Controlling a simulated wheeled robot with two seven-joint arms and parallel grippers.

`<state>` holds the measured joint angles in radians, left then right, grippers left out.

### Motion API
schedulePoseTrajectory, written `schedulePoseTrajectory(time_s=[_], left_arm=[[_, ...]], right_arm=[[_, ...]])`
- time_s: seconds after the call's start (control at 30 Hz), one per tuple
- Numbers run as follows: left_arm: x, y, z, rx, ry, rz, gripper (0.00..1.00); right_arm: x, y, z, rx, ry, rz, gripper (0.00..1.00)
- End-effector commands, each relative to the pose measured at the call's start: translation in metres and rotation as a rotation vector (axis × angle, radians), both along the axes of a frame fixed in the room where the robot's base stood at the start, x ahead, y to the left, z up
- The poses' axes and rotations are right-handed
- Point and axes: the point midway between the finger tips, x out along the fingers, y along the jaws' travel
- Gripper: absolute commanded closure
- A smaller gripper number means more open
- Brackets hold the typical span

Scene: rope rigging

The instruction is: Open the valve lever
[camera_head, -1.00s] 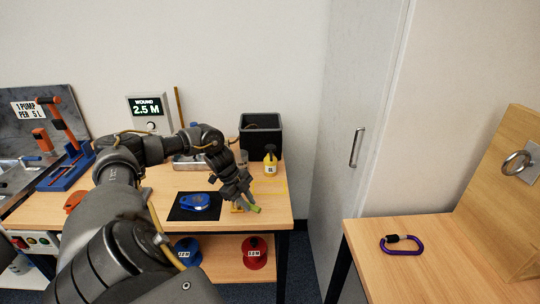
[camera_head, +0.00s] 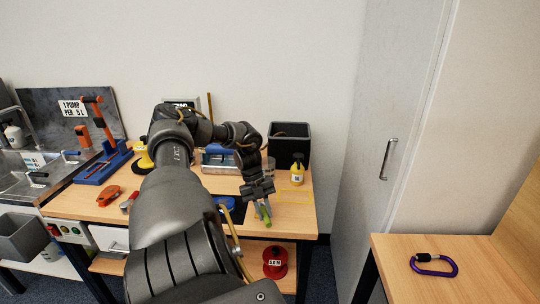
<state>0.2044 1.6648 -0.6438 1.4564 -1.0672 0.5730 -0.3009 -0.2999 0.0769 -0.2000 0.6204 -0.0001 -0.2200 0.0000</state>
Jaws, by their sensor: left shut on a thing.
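My left gripper (camera_head: 262,207) is over the front right of the wooden bench. It is shut on a slim green object (camera_head: 267,217), whose lower end sticks out below the fingers. At the left, by the metal sink, a small blue-handled lever (camera_head: 71,154) and a dark lever (camera_head: 38,176) show. I cannot tell which of them, if either, is the valve lever. Both are well away from my left gripper. My right gripper is not in view.
On the bench (camera_head: 88,207) stand an orange and blue pump-like tool (camera_head: 103,160), a black bin (camera_head: 290,146) and a yellow bottle (camera_head: 297,172). A red spool (camera_head: 275,262) sits on the lower shelf. A purple carabiner (camera_head: 434,267) lies on the right table.

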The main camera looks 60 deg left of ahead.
Motion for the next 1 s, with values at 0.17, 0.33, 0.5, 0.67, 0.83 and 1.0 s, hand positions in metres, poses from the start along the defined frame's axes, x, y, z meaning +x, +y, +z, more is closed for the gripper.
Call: schedulePoseTrajectory(time_s=[0.17, 0.33, 0.5, 0.67, 0.83, 1.0], left_arm=[[-0.0035, 0.0034, 0.0008, 0.007, 0.004, -0.007, 1.0], [-0.0035, 0.0035, 0.0009, 0.006, 0.004, -0.009, 1.0], [-0.0037, 0.0035, 0.0007, 0.006, 0.004, -0.008, 0.77], [-0.0026, 0.0024, 0.0004, 0.005, 0.003, -0.009, 0.59], [-0.0014, 0.0015, 0.0001, 0.003, 0.001, -0.011, 0.59], [-0.0019, 0.0039, 0.0042, 0.004, 0.001, -0.01, 0.59]], right_arm=[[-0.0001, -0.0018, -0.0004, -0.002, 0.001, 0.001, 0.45], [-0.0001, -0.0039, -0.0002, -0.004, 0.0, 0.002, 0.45], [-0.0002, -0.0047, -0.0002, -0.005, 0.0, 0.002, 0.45], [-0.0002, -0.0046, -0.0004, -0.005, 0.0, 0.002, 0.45], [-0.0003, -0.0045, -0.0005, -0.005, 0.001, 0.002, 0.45], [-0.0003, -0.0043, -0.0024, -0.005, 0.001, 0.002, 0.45]])
